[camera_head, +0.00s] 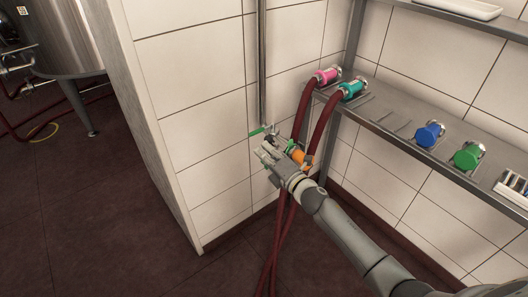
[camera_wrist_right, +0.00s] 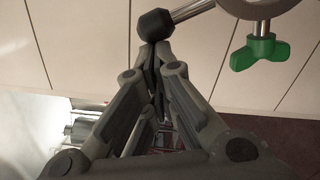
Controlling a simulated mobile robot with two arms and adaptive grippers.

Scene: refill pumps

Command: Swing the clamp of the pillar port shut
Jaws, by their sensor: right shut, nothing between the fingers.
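The pillar port sits low on the steel pipe (camera_head: 262,75) in the head view, mostly hidden behind my right gripper (camera_head: 268,152). Its green wing nut (camera_head: 256,131) sticks out to the left; the wrist view shows this wing nut (camera_wrist_right: 262,50) hanging on a bolt under a metal ring (camera_wrist_right: 255,8). A metal rod with a dark knob (camera_wrist_right: 157,24) reaches in from the upper right. My right gripper (camera_wrist_right: 153,52) is shut and empty, its fingertips at the knob; I cannot tell whether they touch. Whether the clamp is open is unclear. My left gripper is out of view.
An orange hose coupling (camera_head: 300,156) is just right of my gripper. Dark red hoses (camera_head: 323,122) hang beside it from the pink (camera_head: 327,76) and teal (camera_head: 352,89) couplings on the steel shelf (camera_head: 395,130). Blue (camera_head: 430,134) and green (camera_head: 468,155) caps stand farther right.

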